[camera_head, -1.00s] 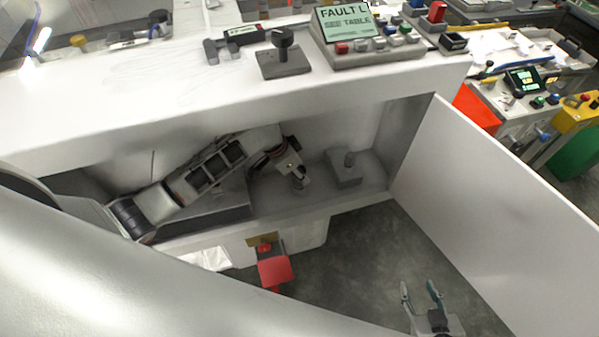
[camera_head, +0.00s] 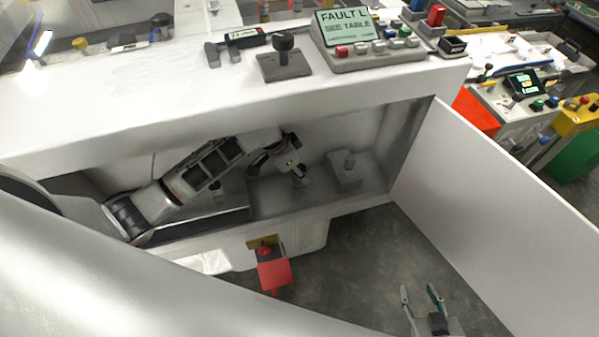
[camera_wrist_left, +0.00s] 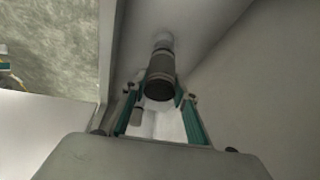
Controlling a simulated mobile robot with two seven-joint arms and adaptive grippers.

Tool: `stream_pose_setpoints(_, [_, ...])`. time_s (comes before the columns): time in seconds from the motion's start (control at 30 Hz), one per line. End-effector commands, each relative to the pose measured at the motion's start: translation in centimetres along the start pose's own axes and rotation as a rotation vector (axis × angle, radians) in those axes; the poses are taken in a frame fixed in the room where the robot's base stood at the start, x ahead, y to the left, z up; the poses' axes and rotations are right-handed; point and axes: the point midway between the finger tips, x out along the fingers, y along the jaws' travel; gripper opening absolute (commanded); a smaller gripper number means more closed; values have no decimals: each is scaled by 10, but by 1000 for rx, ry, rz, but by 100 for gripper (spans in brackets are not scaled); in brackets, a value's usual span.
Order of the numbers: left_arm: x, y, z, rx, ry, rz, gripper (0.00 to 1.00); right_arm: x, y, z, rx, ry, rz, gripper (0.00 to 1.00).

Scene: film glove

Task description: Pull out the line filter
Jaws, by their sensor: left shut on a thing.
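A dark, ribbed cylinder, seemingly the line filter (camera_wrist_left: 160,76), sits between the fingertips of my left gripper (camera_wrist_left: 159,92) in the left wrist view, with a paler stub behind it. In the head view my left gripper (camera_head: 278,152) is inside the open white cabinet (camera_head: 180,113), shut on this piece, which shows as a small dark and pale part (camera_head: 299,178) below the fingers. Its lower end and seat are hard to make out. My right gripper (camera_head: 421,294) is open and empty over the floor, outside the cabinet.
A grey block with a knob (camera_head: 346,175) stands right of my left gripper. A small peg (camera_head: 217,190) shows below my left arm. The open door (camera_head: 490,205) bounds the right side. A red box (camera_head: 273,272) hangs below the cabinet front. A display (camera_head: 346,22) stands on top.

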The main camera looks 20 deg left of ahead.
Motion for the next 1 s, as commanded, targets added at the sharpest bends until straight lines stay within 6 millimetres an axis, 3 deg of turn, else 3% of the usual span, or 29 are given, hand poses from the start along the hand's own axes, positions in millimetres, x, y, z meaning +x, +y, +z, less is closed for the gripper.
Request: stream_pose_setpoints(1.0, [-25, 0, -10, -1, 1, 0, 6, 0, 0, 0, 0, 0, 0, 40])
